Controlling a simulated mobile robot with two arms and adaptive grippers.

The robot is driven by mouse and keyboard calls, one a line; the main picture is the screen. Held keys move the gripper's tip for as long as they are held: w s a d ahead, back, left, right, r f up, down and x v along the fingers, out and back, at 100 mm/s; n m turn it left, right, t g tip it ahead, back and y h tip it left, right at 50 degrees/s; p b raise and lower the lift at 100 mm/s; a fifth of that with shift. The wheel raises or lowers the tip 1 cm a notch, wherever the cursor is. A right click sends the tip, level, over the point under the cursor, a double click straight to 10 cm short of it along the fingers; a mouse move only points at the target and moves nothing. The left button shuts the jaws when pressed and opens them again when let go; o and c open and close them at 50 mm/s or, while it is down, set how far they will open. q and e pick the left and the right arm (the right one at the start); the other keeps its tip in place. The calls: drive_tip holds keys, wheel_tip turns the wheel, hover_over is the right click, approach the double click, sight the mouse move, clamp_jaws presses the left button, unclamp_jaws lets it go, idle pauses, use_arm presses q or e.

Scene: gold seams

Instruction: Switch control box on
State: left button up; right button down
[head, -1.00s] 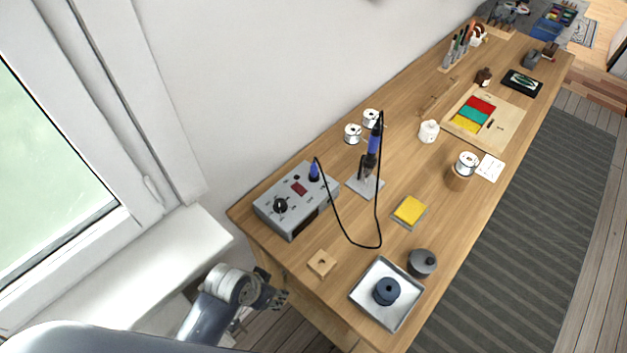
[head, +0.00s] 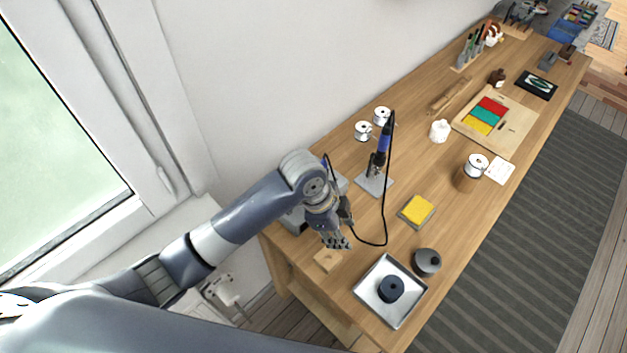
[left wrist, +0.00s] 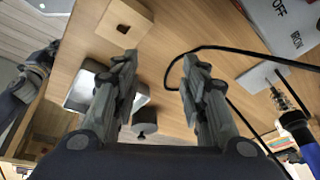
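The grey control box (head: 293,221) stands at the table's near left end. My left arm covers most of it in the head view. In the left wrist view its corner (left wrist: 283,20) shows at the top right with the words OFF and IRON; its knob is not visible there. My left gripper (head: 337,243) hangs in front of the box, above the small wooden block (head: 328,260). In the left wrist view my left gripper (left wrist: 158,62) has its fingers spread with nothing between them. Part of my right arm shows at that view's left edge; its finger state is unclear.
The soldering iron (head: 382,150) stands in its holder beside the box, its black cable looping close to my left gripper. A metal tray (head: 368,293) with a dark round item, a grey lidded pot (head: 427,262) and a yellow sponge (head: 418,209) lie to the right.

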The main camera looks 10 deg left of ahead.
use_arm(q)
drive_tip(key=w+a+r+m+g+y, duration=0.1)
drive_tip(key=w+a+r+m+y, duration=0.3)
drive_tip(key=w+a+r+m, duration=0.7)
drive_tip(key=f+n+p, duration=0.1)
drive_tip(key=f, duration=0.2)
drive_tip(key=w+d+f+n+p, duration=0.1)
drive_tip(key=f, duration=0.3)
drive_tip(key=d+f+n+p, duration=0.1)
drive_tip(key=f+n, duration=0.1)
drive_tip(key=f, duration=0.1)
drive_tip(key=shift+w+d+f, duration=0.15)
drive_tip(key=shift+w+f, duration=0.05)
drive_tip(key=shift+f, duration=0.65)
clamp_jaws()
